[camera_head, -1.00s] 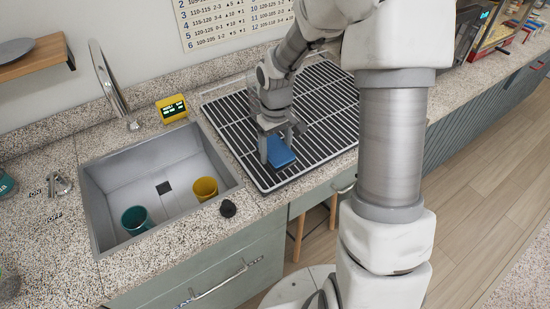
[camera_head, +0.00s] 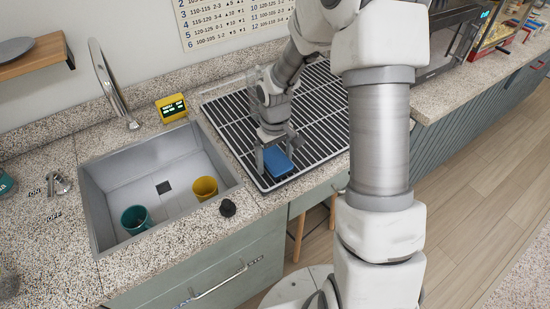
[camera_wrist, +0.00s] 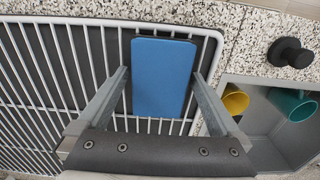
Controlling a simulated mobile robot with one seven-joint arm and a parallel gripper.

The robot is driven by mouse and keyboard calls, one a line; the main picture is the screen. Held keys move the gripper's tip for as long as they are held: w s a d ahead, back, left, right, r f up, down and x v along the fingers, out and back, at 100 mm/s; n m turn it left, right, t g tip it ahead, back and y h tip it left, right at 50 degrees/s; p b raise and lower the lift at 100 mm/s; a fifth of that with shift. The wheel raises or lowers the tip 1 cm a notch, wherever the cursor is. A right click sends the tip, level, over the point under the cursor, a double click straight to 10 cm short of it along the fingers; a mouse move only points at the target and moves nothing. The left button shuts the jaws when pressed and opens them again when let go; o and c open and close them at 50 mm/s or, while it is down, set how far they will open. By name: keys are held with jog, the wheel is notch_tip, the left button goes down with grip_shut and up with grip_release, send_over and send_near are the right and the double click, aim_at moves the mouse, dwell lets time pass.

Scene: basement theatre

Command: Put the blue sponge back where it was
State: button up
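The blue sponge (camera_head: 277,162) is a flat rectangular block at the front edge of the black rack with white bars (camera_head: 238,146), close to the sink. My gripper (camera_head: 275,152) is over it, pointing down, with one finger at each side. In the wrist view the sponge (camera_wrist: 162,77) lies between the fingertips (camera_wrist: 160,75). A narrow gap shows at its left edge, and the right fingertip is at or very near its right edge. The fingers look open. Whether the sponge's underside rests fully on the bars is hard to tell.
Left of the rack is a grey sink (camera_head: 100,205) with a teal cup (camera_head: 135,219) and a yellow cup (camera_head: 204,188). A yellow digital device (camera_head: 171,107) is behind the sink. The rack's back is clear.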

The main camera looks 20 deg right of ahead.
aim_at(275, 158)
notch_tip(275, 158, up, 12)
jog(key=s+r+m+t, duration=0.1)
jog(key=s+r+t, duration=0.1)
jog(key=s+r, duration=0.5)
jog(key=s+r+m+t, duration=0.2)
jog(key=s+r, duration=0.6)
jog(key=s, duration=0.5)
jog(key=shift+r+m+t+p, duration=0.25)
jog(key=shift+t+p, duration=0.2)
jog(key=shift+t, duration=0.35)
jog(key=shift+s, duration=0.2)
